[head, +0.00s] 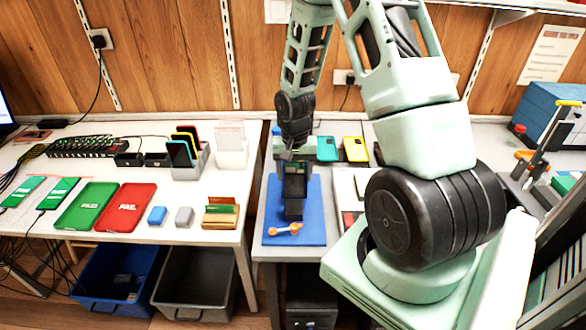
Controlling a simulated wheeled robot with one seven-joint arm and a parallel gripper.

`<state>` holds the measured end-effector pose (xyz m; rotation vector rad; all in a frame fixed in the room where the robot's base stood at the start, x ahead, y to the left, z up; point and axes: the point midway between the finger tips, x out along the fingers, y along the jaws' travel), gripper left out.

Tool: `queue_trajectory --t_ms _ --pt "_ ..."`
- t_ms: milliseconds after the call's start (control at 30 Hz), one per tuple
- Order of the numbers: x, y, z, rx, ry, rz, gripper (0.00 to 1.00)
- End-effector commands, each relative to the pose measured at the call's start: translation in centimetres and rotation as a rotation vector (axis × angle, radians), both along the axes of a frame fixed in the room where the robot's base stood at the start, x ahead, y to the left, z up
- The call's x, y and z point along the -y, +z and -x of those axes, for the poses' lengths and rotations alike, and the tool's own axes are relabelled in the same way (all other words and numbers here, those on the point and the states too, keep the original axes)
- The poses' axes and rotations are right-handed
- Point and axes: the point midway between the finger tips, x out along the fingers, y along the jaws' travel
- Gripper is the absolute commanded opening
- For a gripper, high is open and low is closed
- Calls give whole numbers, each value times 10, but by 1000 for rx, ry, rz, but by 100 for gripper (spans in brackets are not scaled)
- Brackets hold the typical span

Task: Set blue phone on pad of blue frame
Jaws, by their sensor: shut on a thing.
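My gripper (294,168) points down over the blue mat (312,228) on the middle table. It is shut on a dark thing (293,208), whose lower end shows in front of the mat. I cannot tell whether this is the blue phone, or whether it touches the mat. A dark phone with a light blue edge (178,153) stands in the grey rack on the left table, in front of red- and yellow-edged ones. I cannot make out the blue frame or its pad for certain. A small patch of blue (276,132) shows behind my gripper, mostly hidden.
Teal (325,148) and yellow (355,148) phone-like things lie behind, right of my gripper. The left table holds a green tray (88,206), a red tray (130,207) and small blocks. Bins stand below. My arm hides much of the right side.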

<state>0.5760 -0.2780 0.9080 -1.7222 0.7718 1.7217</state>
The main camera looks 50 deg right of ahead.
Motion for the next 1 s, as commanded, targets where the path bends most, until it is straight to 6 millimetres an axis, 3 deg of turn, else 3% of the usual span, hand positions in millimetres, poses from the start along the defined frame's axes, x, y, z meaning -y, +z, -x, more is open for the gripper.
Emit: queue_trajectory --t_ms 600,1000 --pt "0 -58 0 0 0 0 37" --pt "0 -74 -1 1 1 0 37"
